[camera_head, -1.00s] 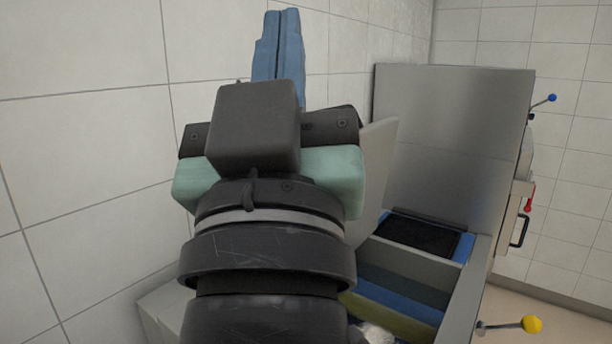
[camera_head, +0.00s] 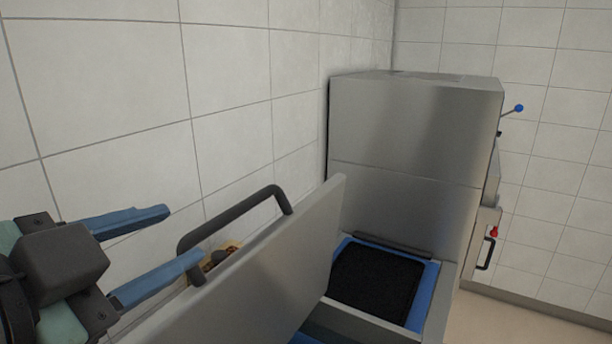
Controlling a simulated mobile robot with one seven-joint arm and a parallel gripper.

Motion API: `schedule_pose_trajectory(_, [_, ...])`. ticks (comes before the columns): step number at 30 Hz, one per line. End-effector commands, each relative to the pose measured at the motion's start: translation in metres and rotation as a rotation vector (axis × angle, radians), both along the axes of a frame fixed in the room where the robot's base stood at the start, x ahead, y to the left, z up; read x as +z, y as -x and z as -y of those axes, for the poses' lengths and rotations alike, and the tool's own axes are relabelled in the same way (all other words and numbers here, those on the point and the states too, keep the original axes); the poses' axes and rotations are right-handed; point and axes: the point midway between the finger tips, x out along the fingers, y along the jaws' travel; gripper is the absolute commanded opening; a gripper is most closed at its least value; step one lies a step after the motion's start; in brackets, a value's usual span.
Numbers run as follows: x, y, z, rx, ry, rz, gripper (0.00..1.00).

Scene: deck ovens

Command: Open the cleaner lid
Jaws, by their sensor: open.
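The cleaner lid (camera_head: 270,275) is a grey metal panel that stands raised and tilted in the lower middle of the head view. A dark bar handle (camera_head: 236,217) is on its far left side. My gripper (camera_head: 186,235) is at the left, with its two blue fingers spread apart and nothing between them. The lower finger's tip is close to the near end of the handle; I cannot tell whether they touch. The cleaner's open bin (camera_head: 433,307) shows to the right of the lid, and the lid hides much of its inside.
A tall steel cabinet (camera_head: 410,150) stands behind the bin. A black pad in a blue frame (camera_head: 375,285) lies at the bin's far end. A tiled wall (camera_head: 240,80) runs close along the left. Floor (camera_head: 530,320) is free at the lower right.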

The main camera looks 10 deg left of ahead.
Motion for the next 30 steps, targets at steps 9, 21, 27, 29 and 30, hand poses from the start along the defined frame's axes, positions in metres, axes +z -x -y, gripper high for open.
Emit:
schedule_pose_trajectory(9, [-0.012,-0.036,0.004,-0.010,-0.003,-0.017,0.50])
schedule_pose_trajectory(21, [-0.034,-0.107,0.011,-0.006,-0.005,-0.013,0.50])
schedule_pose_trajectory(27, [-0.040,-0.120,0.012,-0.004,-0.005,-0.013,0.50])
schedule_pose_trajectory(29, [-0.041,-0.121,0.012,-0.004,-0.006,-0.011,0.50])
schedule_pose_trajectory(30, [-0.041,-0.121,0.012,-0.004,-0.006,-0.011,0.50])
